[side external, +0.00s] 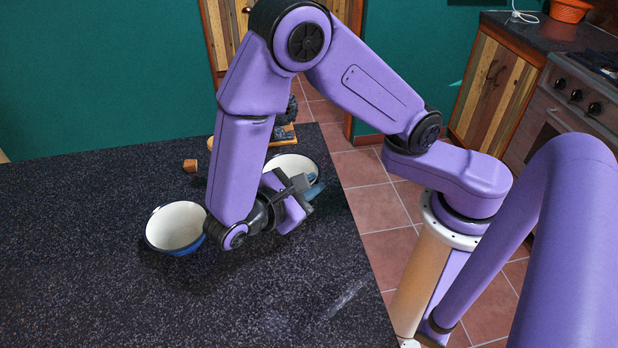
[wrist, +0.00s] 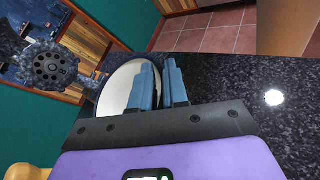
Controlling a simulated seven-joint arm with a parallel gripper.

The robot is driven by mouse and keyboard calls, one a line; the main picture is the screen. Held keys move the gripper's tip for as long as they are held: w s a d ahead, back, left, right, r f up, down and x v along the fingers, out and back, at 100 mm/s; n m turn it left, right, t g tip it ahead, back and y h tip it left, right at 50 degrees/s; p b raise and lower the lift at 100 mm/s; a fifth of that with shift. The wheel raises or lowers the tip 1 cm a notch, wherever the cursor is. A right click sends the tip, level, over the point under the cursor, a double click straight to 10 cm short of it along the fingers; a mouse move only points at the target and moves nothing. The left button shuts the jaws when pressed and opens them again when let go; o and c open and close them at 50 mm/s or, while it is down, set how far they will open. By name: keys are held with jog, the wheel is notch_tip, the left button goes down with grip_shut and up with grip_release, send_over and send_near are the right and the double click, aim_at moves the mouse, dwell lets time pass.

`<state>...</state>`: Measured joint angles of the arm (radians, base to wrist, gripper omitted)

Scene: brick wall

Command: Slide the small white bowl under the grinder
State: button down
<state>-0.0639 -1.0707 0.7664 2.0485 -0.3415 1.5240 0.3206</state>
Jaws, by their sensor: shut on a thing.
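A white bowl (side external: 283,163) stands near the table's far right edge, partly hidden by my gripper. It also shows in the wrist view (wrist: 113,88), beside and behind the fingers. My gripper (side external: 312,188) is shut on this bowl's right-hand rim, with its blue fingertips (wrist: 160,85) close together on either side of the wall. The grinder (wrist: 48,66), dark with a round perforated plate, is just left of the bowl in the wrist view. In the side view the grinder (side external: 292,108) is mostly hidden behind my arm.
A second white bowl with a blue outside (side external: 175,227) stands on the table (side external: 90,270) left of my arm. A small wooden block (side external: 190,165) lies near the back edge. A wooden board (side external: 284,137) is by the grinder. The front of the table is clear.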

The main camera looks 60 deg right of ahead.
aim_at(294, 159)
jog(key=shift+d+f, duration=0.1)
jog(key=shift+f, duration=0.25)
jog(key=shift+w+d, duration=0.15)
jog(key=shift+w, duration=0.05)
jog(key=shift+w+d, duration=3.35)
jog(key=shift+f, duration=0.4)
jog(key=c, duration=1.1)
grip_release()
jog(key=shift+o, duration=0.2)
